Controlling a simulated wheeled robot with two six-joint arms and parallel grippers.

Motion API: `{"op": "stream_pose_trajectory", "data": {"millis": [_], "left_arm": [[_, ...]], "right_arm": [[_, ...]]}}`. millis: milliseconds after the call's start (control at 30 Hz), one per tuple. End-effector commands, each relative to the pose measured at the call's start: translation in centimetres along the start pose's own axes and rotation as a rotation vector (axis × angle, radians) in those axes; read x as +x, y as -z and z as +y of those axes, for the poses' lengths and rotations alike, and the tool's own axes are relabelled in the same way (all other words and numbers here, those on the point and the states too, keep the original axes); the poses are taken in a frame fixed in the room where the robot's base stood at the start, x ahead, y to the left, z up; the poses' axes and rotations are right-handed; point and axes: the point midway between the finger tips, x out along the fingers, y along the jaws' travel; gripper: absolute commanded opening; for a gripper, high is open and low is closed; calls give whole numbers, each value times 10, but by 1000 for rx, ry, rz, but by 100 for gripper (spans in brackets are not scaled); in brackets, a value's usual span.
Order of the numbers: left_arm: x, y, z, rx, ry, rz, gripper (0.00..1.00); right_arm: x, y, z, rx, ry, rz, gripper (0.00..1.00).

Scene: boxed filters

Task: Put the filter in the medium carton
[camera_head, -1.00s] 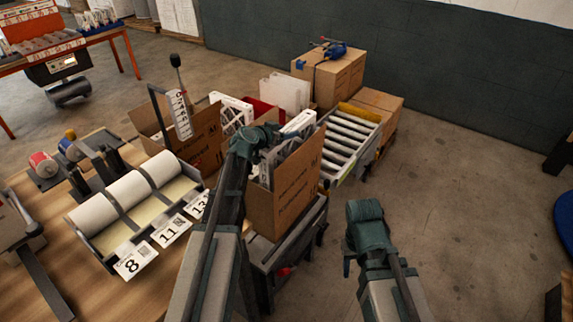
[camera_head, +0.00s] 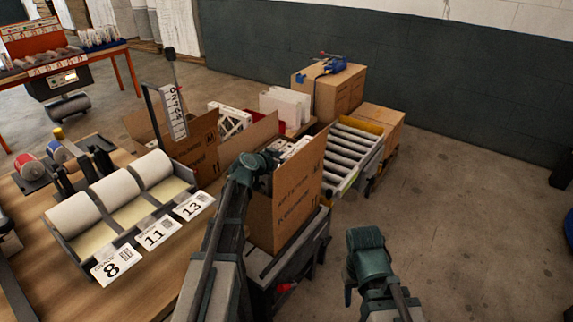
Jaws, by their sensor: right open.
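A brown open carton (camera_head: 290,205) stands at the centre on a dark stand. The white top of a filter (camera_head: 293,148) shows just inside it, low between the raised flaps; most of it is hidden. My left gripper (camera_head: 264,164) is at the carton's near left edge, beside the filter; its fingers are hidden, so I cannot tell whether it holds the filter. My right gripper (camera_head: 350,285) is open and empty, over the floor to the right of the carton. Another white filter (camera_head: 230,120) shows behind, near a second open carton (camera_head: 192,150).
A roller conveyor (camera_head: 352,150) runs behind the carton. Closed boxes (camera_head: 345,92) with a blue tool stand at the back. A label roll dispenser (camera_head: 125,215) marked 8, 11 and 13 sits on the wooden table at left.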

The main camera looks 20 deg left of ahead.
Motion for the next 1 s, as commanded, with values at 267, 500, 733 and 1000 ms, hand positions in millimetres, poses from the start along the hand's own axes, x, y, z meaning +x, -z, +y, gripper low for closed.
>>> {"op": "stream_pose_trajectory", "data": {"millis": [267,500,733,1000], "left_arm": [[0,0,0,0,0,0,0],[3,-8,0,0,0,0,0],[4,-10,0,0,0,0,0],[4,-10,0,0,0,0,86]], "right_arm": [[0,0,0,0,0,0,50],[8,0,-1,0,0,0,50],[11,1,-1,0,0,0,50],[11,1,-1,0,0,0,50]]}}
